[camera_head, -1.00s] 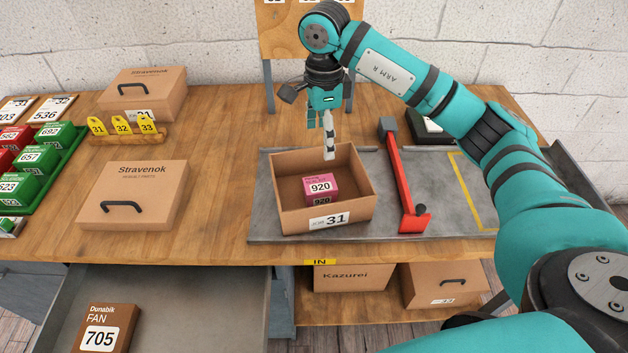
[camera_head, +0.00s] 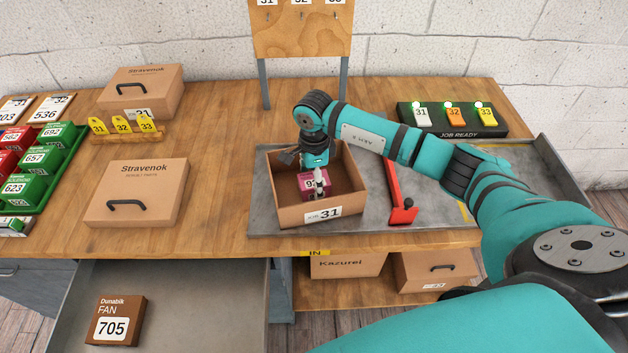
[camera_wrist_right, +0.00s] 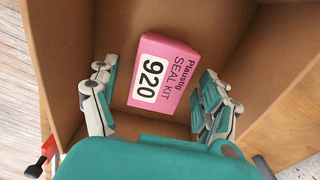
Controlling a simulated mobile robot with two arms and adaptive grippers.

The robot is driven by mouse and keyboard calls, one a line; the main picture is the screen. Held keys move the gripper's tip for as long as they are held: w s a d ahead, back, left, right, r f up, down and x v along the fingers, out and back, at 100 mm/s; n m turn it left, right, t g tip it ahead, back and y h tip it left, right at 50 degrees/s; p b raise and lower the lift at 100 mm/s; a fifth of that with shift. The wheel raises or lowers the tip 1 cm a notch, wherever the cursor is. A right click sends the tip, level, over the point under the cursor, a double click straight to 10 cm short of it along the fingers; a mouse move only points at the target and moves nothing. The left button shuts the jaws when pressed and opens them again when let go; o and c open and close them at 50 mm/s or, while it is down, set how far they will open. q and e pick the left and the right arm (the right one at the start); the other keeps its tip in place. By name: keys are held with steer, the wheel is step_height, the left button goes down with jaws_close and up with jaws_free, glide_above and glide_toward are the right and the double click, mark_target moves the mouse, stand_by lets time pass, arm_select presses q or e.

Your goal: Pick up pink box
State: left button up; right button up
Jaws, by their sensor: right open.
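The pink box (camera_head: 309,187), a seal kit labelled 920, lies inside the open brown box (camera_head: 343,211) marked 31. In the right wrist view the pink box (camera_wrist_right: 162,75) lies on the brown box's floor with its label facing up. My right gripper (camera_head: 318,186) reaches down into the brown box and partly hides the pink box in the head view. In the right wrist view my right gripper (camera_wrist_right: 157,102) is open, with one finger on each side of the pink box and gaps between. My left gripper is not in view.
The brown box stands on a grey tray (camera_head: 270,226). A red-handled tool (camera_head: 396,190) lies to its right. A JOB READY panel (camera_head: 455,130) is at the back right.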

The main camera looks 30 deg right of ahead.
steer(key=shift+f, duration=0.2)
steer(key=c, duration=1.2)
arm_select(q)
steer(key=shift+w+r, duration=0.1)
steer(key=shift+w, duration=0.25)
arm_select(e)
steer(key=shift+c, duration=0.3)
steer(key=shift+r, duration=0.1)
